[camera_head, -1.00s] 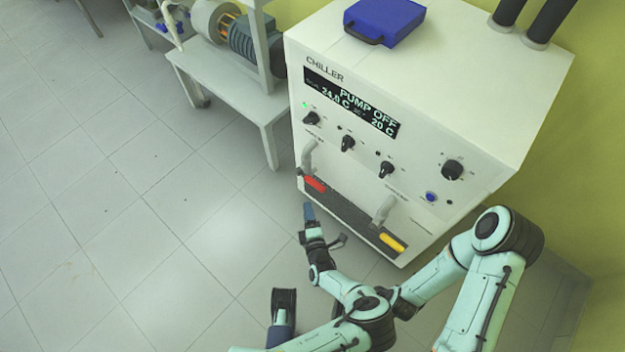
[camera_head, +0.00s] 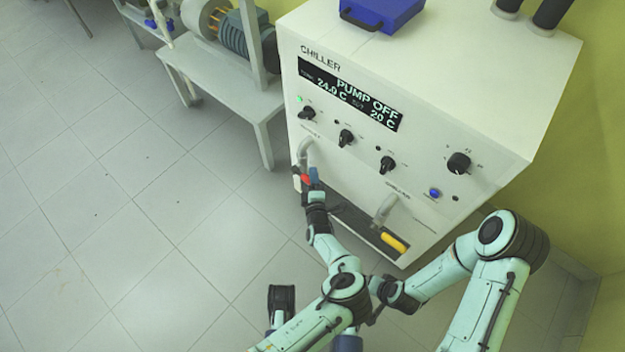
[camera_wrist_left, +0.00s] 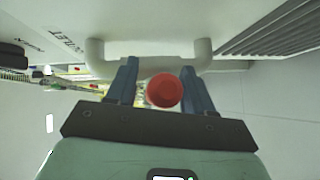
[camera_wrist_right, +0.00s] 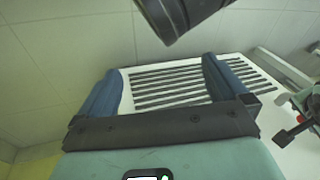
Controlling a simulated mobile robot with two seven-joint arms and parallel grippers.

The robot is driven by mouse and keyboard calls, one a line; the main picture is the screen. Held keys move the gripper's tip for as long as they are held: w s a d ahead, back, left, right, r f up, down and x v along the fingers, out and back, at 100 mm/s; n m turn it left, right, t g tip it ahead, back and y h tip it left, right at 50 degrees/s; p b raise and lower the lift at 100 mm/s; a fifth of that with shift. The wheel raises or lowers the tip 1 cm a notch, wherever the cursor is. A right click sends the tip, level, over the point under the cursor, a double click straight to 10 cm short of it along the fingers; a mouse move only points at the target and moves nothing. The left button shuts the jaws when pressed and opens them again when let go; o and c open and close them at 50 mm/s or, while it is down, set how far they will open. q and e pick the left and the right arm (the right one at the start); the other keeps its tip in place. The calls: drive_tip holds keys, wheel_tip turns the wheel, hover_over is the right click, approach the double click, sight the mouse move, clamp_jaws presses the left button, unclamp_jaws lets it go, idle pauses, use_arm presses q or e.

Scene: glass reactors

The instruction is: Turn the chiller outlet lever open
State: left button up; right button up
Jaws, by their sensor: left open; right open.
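The chiller (camera_head: 430,120) is a white box with a display reading PUMP OFF. A red lever (camera_head: 306,179) sits below the left grey pipe (camera_head: 304,150) on its front; the small label there is too small to read. A yellow lever (camera_head: 393,242) sits below the right pipe. My left gripper (camera_head: 307,181) is at the red lever. In the left wrist view the red lever's round end (camera_wrist_left: 164,91) lies between the open blue fingers (camera_wrist_left: 158,85), nearer the right one; contact cannot be told. My right gripper (camera_wrist_right: 163,90) is open and empty, facing a slatted grille.
A blue case (camera_head: 382,12) lies on top of the chiller. A grey bench (camera_head: 215,75) with a motor (camera_head: 232,32) stands to the left. The floor at left is clear. In the right wrist view, a dark cylinder (camera_wrist_right: 180,15) hangs close above my right fingers.

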use_arm(q)
drive_tip(key=shift+w, duration=0.1)
use_arm(e)
drive_tip(key=shift+w, duration=0.1)
